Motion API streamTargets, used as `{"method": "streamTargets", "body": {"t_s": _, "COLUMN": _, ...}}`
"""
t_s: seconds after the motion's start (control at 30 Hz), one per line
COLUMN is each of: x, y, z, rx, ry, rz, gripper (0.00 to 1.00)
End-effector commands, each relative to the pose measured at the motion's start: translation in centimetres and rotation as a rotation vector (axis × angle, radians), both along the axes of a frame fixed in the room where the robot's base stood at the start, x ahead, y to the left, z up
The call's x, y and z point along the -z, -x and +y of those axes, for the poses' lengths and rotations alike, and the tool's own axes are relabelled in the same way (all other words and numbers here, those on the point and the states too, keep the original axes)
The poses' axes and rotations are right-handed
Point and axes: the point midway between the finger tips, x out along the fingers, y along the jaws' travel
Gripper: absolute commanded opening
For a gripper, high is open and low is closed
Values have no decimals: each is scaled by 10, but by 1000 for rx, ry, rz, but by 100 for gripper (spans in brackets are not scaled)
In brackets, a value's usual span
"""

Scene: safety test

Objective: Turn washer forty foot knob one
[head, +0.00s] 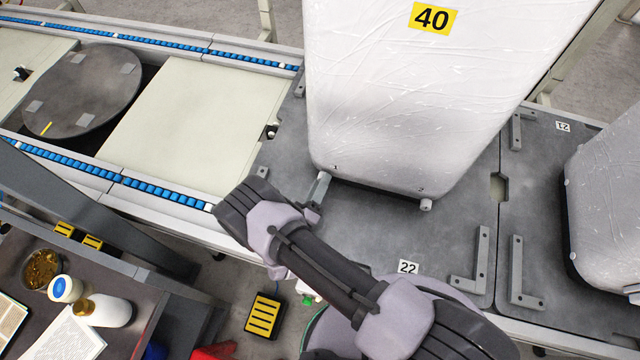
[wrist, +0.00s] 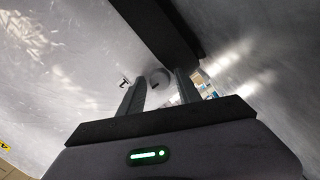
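The washer (head: 410,100) is a white, film-wrapped block with a yellow label "40", standing on a dark grey plate. A small pale foot knob (head: 323,174) sticks out at its lower left corner. A second foot knob (head: 426,205) is at its lower right. My gripper (head: 319,187) is at the left knob and partly hides it. In the wrist view, the round grey knob (wrist: 160,77) shows between the tips of my two separated fingers, with a small dark mark beside it on the washer. I cannot tell whether the fingers touch the knob.
Another wrapped washer (head: 608,205) stands on the plate at right. Metal corner brackets (head: 472,270) stand near the front plate edge. A conveyor with a round turntable (head: 85,90) lies at left. A bench (head: 125,335) with a bottle and papers is at lower left.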

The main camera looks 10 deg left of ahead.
Motion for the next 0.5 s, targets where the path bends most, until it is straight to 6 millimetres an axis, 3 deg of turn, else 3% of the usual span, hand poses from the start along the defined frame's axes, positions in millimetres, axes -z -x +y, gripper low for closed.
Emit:
{"method": "streamTargets", "body": {"t_s": 0.03, "x": 0, "y": 0, "z": 0, "rx": 0, "ry": 0, "rz": 0, "gripper": 28}}
{"method": "streamTargets", "body": {"t_s": 0.17, "x": 0, "y": 0, "z": 0, "rx": 0, "ry": 0, "rz": 0, "gripper": 2}}
{"method": "streamTargets", "body": {"t_s": 0.2, "x": 0, "y": 0, "z": 0, "rx": 0, "ry": 0, "rz": 0, "gripper": 0}}
{"method": "streamTargets", "body": {"t_s": 0.5, "x": 1, "y": 0, "z": 0, "rx": 1, "ry": 31, "rz": 4, "gripper": 0}}
